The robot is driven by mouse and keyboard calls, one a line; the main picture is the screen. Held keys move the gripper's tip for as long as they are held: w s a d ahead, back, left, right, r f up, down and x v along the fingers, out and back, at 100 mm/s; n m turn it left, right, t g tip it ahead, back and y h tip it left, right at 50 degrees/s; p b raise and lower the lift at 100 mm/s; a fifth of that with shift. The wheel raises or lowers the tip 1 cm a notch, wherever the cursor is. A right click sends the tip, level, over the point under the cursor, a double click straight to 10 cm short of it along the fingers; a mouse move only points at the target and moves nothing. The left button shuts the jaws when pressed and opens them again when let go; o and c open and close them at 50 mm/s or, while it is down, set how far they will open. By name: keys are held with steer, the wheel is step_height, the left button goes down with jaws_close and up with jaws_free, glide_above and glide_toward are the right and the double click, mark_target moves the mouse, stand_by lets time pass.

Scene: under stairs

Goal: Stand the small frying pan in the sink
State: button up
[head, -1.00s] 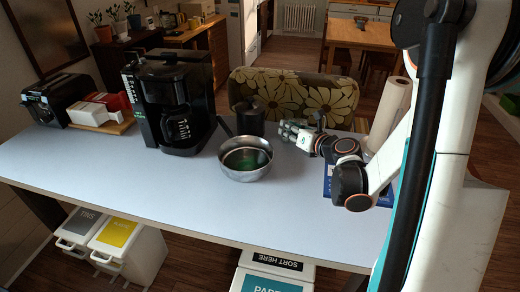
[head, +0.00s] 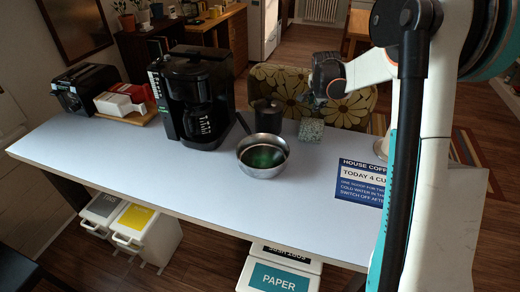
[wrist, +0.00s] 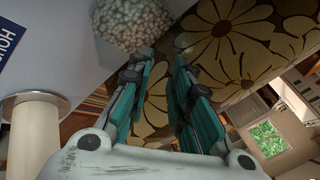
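A shiny steel pan (head: 262,170) with a dark handle (head: 243,124) sits on the pale table, green inside; it looks deep, and I cannot tell whether it is the small frying pan. No sink shows in either view. My gripper is raised near the table's back edge, right of and beyond the pan, partly hidden in the head view by the arm's wrist. In the wrist view my gripper (wrist: 166,60) has its two teal fingers apart with nothing between them. A speckled block (head: 311,130) stands below it; it also shows in the wrist view (wrist: 135,22).
A black coffee maker (head: 194,100) and a dark canister (head: 268,116) stand near the pan. A toaster (head: 86,90) is at the left. A blue sign (head: 362,182) lies at the right. A flowered seat back (head: 350,106) is behind the table. The table's front is clear.

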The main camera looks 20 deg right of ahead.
mark_target(255, 142)
steer(key=a+m+g+y+p, duration=0.2)
steer(key=a+m+g+y, duration=0.2)
steer(key=a+m+y, duration=0.7)
steer(key=a+f+n+h, duration=0.1)
steer(key=a+f, duration=0.1)
steer(key=a+f+n+h+b, duration=0.1)
steer(key=a+f, duration=0.1)
steer(key=a+f+n+h+b, duration=0.1)
steer(key=f+h, duration=0.1)
steer(key=shift+w+a+f, duration=0.3)
steer(key=shift+a+f, duration=0.1)
steer(key=x, duration=0.1)
steer(key=b+x, duration=0.1)
steer(key=x, duration=0.3)
steer(key=shift+s+d+f+b, duration=0.1)
steer(key=shift+d+f+b, duration=0.15)
steer(key=shift+b, duration=0.1)
steer(key=shift+r, duration=0.1)
jaws_close()
